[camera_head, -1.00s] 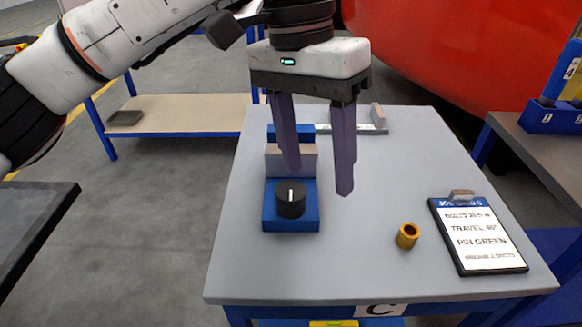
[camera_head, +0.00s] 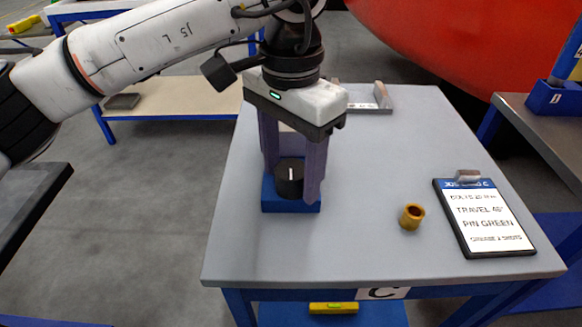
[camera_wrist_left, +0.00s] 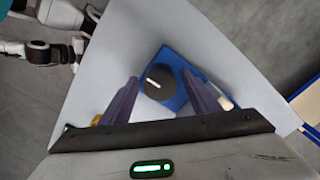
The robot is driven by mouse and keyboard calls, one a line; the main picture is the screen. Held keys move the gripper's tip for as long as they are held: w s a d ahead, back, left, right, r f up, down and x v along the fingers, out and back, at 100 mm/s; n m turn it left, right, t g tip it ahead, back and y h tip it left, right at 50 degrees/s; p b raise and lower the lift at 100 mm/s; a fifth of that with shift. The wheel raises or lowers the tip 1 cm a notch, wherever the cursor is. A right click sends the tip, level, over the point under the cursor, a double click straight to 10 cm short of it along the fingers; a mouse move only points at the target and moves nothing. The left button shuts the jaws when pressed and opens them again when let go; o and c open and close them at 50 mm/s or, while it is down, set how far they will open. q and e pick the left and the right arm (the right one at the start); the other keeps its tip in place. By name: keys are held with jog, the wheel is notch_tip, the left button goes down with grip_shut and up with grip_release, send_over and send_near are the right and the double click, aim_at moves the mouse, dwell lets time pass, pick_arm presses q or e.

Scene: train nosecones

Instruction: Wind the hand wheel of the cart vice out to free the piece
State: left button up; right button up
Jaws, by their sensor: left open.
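The cart vice (camera_head: 290,206) has a blue base and stands on the grey cart top, near its left side. Its black hand wheel (camera_head: 289,180) carries a white mark and faces up at the front. My left gripper (camera_head: 291,190) is open, with one purple finger on each side of the wheel. In the left wrist view the wheel (camera_wrist_left: 159,82) shows between the two spread fingers (camera_wrist_left: 165,100), with gaps on both sides. The vice jaws and any piece in them are mostly hidden behind my gripper. My right gripper is not in the head view.
A brass-coloured ring (camera_head: 411,216) and a clipboard (camera_head: 484,217) lie on the right of the cart top (camera_head: 370,165). A grey bracket (camera_head: 372,100) sits at the back. A red curved body (camera_head: 460,40) rises behind the cart. The middle of the top is clear.

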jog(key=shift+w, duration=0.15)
pick_arm(q)
jog(key=shift+c, duration=1.2)
jog(key=c, duration=0.8)
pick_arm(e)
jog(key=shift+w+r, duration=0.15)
